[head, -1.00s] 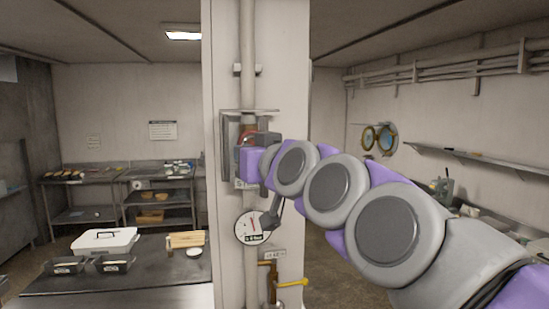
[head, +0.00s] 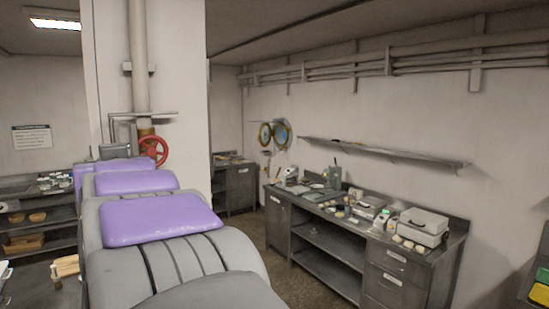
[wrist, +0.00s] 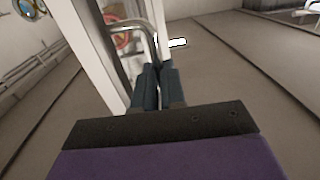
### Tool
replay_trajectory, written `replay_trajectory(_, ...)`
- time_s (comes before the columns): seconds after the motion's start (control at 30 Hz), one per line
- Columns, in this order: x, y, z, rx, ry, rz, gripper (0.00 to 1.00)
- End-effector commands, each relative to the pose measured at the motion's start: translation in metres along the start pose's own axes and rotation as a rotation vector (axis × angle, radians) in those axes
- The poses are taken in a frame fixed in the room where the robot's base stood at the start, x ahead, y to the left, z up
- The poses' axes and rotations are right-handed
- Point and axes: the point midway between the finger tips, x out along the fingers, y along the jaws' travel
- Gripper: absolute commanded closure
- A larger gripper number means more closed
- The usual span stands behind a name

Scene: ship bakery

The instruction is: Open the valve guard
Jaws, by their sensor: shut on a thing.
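The valve guard (head: 113,131), a grey metal frame, is on the white pillar below a small plate. A red valve wheel (head: 154,150) shows uncovered just right of it in the head view. The wheel also shows in the wrist view (wrist: 122,40), beside the pillar. My gripper (head: 113,150) is at the guard, partly hidden behind my purple and grey arm. In the wrist view, the dark teal fingers of my gripper (wrist: 159,72) are closed together on the guard's bent grey bar (wrist: 151,40). The grip point and the guard's hinge are hard to make out.
The pillar (head: 175,80) with a vertical pipe (head: 139,55) stands close behind my arm. A cluttered steel counter (head: 370,225) lines the right wall under a shelf (head: 385,150). Shelving (head: 40,215) stands at left. Open floor (head: 263,262) lies between pillar and counter.

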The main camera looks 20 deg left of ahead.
Motion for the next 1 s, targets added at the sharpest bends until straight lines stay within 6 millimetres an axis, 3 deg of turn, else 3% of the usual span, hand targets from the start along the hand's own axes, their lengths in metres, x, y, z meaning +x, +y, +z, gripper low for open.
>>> replay_trajectory(0.57,-0.0017,-0.0077,-0.0045,-0.001,0.010,0.003,1.00)
replay_trajectory(0.6,-0.0016,-0.0077,-0.0045,-0.001,0.010,0.003,0.87)
replay_trajectory(0.83,-0.0005,-0.0079,-0.0021,-0.001,0.005,0.003,0.65)
replay_trajectory(1.0,-0.0002,-0.0080,-0.0013,0.000,0.003,0.003,0.64)
